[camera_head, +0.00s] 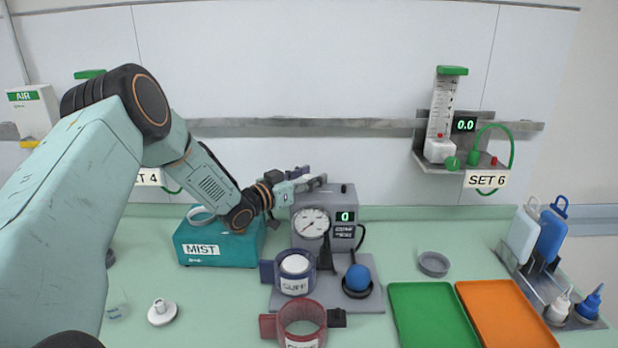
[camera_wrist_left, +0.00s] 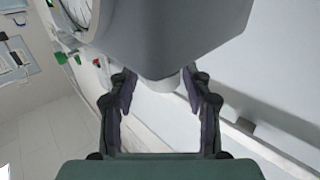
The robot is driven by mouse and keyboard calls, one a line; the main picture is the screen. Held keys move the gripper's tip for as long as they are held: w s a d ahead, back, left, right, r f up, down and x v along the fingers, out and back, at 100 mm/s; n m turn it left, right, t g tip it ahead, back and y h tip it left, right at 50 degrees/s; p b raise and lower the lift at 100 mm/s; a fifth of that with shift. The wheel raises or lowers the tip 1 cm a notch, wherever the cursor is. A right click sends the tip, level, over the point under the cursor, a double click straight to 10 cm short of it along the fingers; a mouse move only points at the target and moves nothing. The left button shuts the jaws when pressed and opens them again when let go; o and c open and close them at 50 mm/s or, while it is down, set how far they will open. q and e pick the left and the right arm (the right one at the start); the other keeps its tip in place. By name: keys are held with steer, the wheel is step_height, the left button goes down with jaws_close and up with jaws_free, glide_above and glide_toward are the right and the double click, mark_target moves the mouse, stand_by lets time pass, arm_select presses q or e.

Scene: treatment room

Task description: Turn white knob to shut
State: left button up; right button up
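A grey gauge unit (camera_head: 325,200) stands on the bench with a round dial (camera_head: 311,222) and a display reading 0. My left gripper (camera_head: 308,178) is at its upper left side. In the left wrist view a white knob (camera_wrist_left: 160,83) sticks out from the grey housing (camera_wrist_left: 165,35). The fingers of my left gripper (camera_wrist_left: 160,95) are open on either side of it, with a small gap showing at each side. My right gripper is not in view.
A teal MIST box (camera_head: 218,246) stands under my left forearm. A blue cuff (camera_head: 294,272), a red cuff (camera_head: 301,322) and a blue bulb (camera_head: 358,278) are in front of the unit. Green (camera_head: 432,318) and orange (camera_head: 507,316) trays lie to the right. A wall rail (camera_head: 350,125) runs behind.

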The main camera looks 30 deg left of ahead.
arm_select(q)
steer(key=shift+c, duration=0.7)
steer(key=shift+s+a, duration=0.1)
steer(key=shift+a, duration=0.2)
steer(key=c, duration=0.5)
steer(key=shift+d, duration=0.2)
jaws_close()
steer(key=shift+a, duration=0.1)
